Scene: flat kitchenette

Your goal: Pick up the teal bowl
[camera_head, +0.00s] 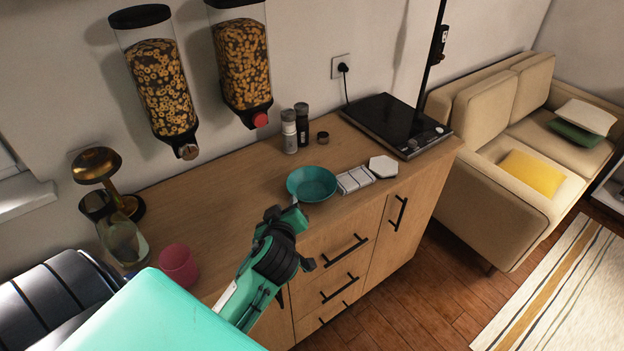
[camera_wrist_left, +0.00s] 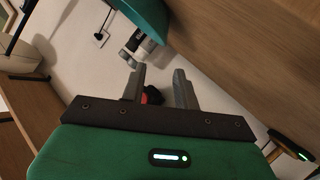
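The teal bowl (camera_head: 313,182) stands upright on the wooden counter, near its front edge. It looks empty. My left gripper (camera_head: 294,211) is at the bowl's near left side, close to the rim; contact cannot be told. In the left wrist view the two fingers of my left gripper (camera_wrist_left: 158,75) stand apart with nothing held between them. Part of the teal bowl (camera_wrist_left: 147,14) shows at the top of that view, beyond the fingertips. My right gripper is not in view.
White tiles (camera_head: 356,179) and a white hexagonal piece (camera_head: 383,166) lie right of the bowl. Two shakers (camera_head: 295,130) stand behind it. A black hob (camera_head: 395,124) is at the counter's right end. A pink cup (camera_head: 179,265) and a glass jug (camera_head: 122,240) stand left.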

